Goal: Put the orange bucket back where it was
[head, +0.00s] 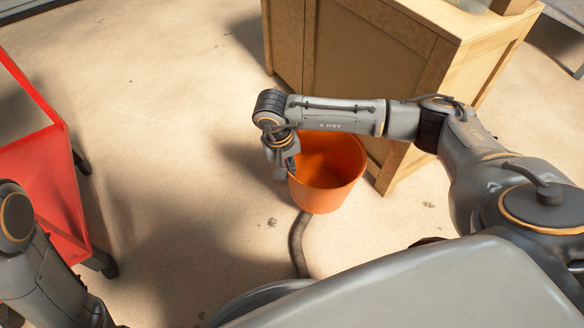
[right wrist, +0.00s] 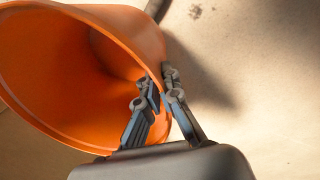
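The orange bucket (head: 325,183) is beside the wooden cabinet, its open mouth facing up toward the head camera. Whether its base touches the floor I cannot tell. My right gripper (head: 288,164) is at the left side of its rim. In the right wrist view, the bucket (right wrist: 95,75) fills the left and middle. There, my right gripper (right wrist: 157,84) has one finger inside the bucket and one outside, closed on the wall between them. Only part of my left arm shows at lower left in the head view; its gripper is out of sight.
The wooden cabinet (head: 350,50) stands just behind and right of the bucket. A red cart (head: 40,165) on black wheels is at the left. A dark hose (head: 298,245) runs along the floor by the bucket. The floor between cart and bucket is clear.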

